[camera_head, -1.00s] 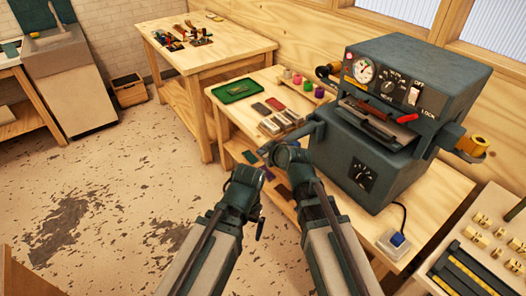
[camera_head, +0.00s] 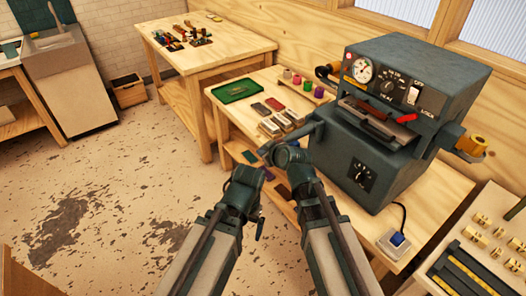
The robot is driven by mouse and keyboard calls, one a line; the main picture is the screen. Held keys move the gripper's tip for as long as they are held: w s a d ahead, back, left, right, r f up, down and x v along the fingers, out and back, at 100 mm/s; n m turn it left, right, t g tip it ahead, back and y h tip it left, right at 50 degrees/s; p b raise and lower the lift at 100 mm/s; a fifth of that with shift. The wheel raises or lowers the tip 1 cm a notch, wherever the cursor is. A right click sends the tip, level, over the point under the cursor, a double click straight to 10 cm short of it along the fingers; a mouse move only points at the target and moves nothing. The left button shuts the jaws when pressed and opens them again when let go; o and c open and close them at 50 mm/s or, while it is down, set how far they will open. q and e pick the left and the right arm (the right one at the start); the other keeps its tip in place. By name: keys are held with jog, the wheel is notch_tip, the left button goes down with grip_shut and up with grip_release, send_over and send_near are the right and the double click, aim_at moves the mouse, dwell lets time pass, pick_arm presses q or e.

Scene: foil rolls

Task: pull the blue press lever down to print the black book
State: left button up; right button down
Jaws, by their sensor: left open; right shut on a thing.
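The blue-grey press (camera_head: 395,85) stands on the wooden bench. A dark flat piece (camera_head: 375,124) lies in its open mouth; I cannot tell whether it is the black book. A blue-grey bar (camera_head: 311,130), which looks like the press lever, runs out from the press's left side. My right gripper (camera_head: 276,150) is at the outer end of this bar and appears shut on it; the wrist hides the grip itself. My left gripper (camera_head: 261,226) is below and to the left of it, open, over the floor and apart from the press.
A green tray (camera_head: 240,90), foil rolls (camera_head: 290,77) and several small blocks (camera_head: 271,127) lie on the bench left of the press. Coloured pieces lie on the lower shelf (camera_head: 240,150).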

jog(key=shift+s+f, duration=0.1)
jog(key=shift+f, duration=0.15)
